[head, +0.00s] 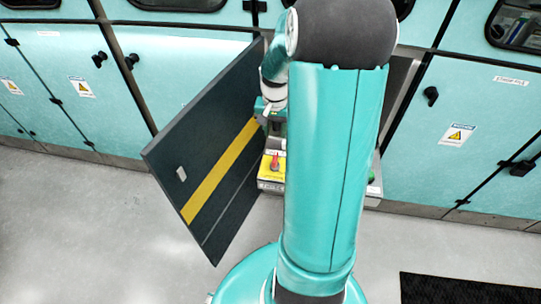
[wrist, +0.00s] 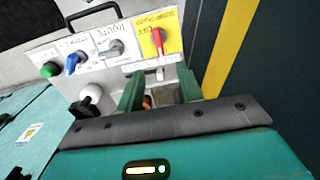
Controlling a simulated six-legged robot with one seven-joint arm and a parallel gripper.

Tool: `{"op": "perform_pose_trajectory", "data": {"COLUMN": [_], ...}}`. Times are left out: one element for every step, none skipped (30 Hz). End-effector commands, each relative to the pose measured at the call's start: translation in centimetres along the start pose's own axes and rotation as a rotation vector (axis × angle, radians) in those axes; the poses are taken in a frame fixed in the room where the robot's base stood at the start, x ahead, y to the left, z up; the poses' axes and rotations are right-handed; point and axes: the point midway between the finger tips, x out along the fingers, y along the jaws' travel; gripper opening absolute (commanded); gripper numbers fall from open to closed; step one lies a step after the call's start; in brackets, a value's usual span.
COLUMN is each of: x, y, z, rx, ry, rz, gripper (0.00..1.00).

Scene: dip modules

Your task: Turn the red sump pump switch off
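The red switch (wrist: 157,42) sits on a yellow plate (wrist: 146,32) at the top of the wrist view. Its handle points down in that picture, toward the gap between my fingertips. In the head view the red switch (head: 275,161) shows on its yellow plate, left of my arm. My gripper (wrist: 160,78) is open, with its two green fingers apart. The fingertips are close to the switch's lower end; I cannot tell whether they touch it. Nothing is clearly held between them.
A grey knob (wrist: 113,48), a blue knob (wrist: 75,62) and a green button (wrist: 50,69) share the panel. An open dark door (head: 205,150) with a yellow stripe stands close beside my arm. A black mat (head: 465,290) lies on the floor.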

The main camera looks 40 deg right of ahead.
Motion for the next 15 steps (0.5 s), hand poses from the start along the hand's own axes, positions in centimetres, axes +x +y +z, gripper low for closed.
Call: {"op": "perform_pose_trajectory", "data": {"x": [0.6,1.0,1.7,2.2,2.8,3.6,4.2,4.8,5.6,6.2,6.8,7.6,8.2,8.8,9.5], "y": [0.2,0.2,0.2,0.2,0.3,0.3,0.3,0.2,0.2,0.2,0.2,0.2,0.2,0.1,0.1], "z": [0.1,0.1,0.1,0.1,0.1,0.1,0.1,0.1,0.1,0.1,0.1,0.1,0.2,0.1,0.1], "rx": [0.003,0.004,0.005,0.005,0.005,0.004,0.005,0.005,0.004,0.003,0.003,0.004,0.003,0.002,0.002], "ry": [-0.004,-0.004,-0.004,-0.006,-0.005,-0.006,-0.005,-0.005,-0.006,-0.005,-0.006,-0.005,-0.006,-0.005,-0.006], "rz": [0.001,0.001,0.0,0.0,0.001,0.001,0.001,0.0,0.001,0.001,0.001,0.0,0.001,0.001,0.001], "gripper": [0.36,0.36,0.36,0.36,0.36,0.36,0.36,0.36,0.36,0.36,0.36,0.36,0.36,0.36,0.36]}}
